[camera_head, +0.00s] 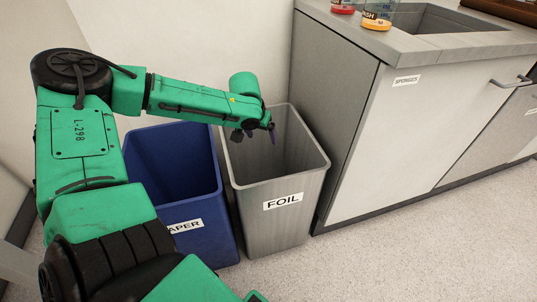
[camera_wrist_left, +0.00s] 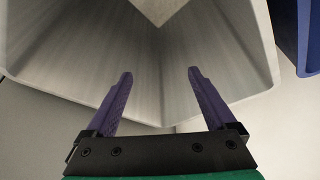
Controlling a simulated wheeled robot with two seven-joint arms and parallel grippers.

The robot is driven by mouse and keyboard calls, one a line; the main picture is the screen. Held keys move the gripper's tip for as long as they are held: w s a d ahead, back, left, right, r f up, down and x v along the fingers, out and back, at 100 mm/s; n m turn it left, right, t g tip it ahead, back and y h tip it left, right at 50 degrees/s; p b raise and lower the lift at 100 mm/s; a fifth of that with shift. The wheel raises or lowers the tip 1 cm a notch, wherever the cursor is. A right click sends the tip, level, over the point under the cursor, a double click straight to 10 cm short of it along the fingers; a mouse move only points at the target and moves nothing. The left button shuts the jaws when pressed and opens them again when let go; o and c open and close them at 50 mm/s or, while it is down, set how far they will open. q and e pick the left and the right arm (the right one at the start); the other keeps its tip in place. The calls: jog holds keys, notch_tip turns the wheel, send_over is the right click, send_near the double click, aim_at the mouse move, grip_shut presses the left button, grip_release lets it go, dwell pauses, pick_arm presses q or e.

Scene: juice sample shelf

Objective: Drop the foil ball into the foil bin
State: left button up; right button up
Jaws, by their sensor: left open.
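The grey foil bin (camera_head: 287,220), labelled FOIL, stands on the floor with its open top facing up. My left gripper (camera_head: 262,135) is over the rear left part of its opening. In the left wrist view the gripper (camera_wrist_left: 160,75) is open, its two purple fingers apart with nothing between them. Behind them the bin's inner walls (camera_wrist_left: 60,55) and a pale patch of its bottom show. I do not see the foil ball in either view; much of the bin's inside is hidden in the head view. My right gripper is not in view.
A blue bin (camera_head: 205,232) with a partly hidden paper label stands close on the left of the foil bin. A grey cabinet (camera_head: 400,130) with a sink stands close on the right. Jars with red and orange lids (camera_head: 376,23) are on its counter. Open floor lies in front.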

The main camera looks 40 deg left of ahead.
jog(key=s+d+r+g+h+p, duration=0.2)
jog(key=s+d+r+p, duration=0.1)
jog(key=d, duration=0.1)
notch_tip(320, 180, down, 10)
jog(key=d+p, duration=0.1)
jog(key=p, duration=0.2)
pick_arm(q)
jog(key=b+v, duration=0.2)
jog(key=v, duration=1.2)
jog(key=shift+r, duration=0.25)
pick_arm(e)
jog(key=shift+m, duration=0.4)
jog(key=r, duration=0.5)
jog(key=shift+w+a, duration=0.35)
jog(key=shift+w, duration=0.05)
pick_arm(q)
jog(key=shift+s+d, duration=0.1)
jog(key=shift+s, duration=0.05)
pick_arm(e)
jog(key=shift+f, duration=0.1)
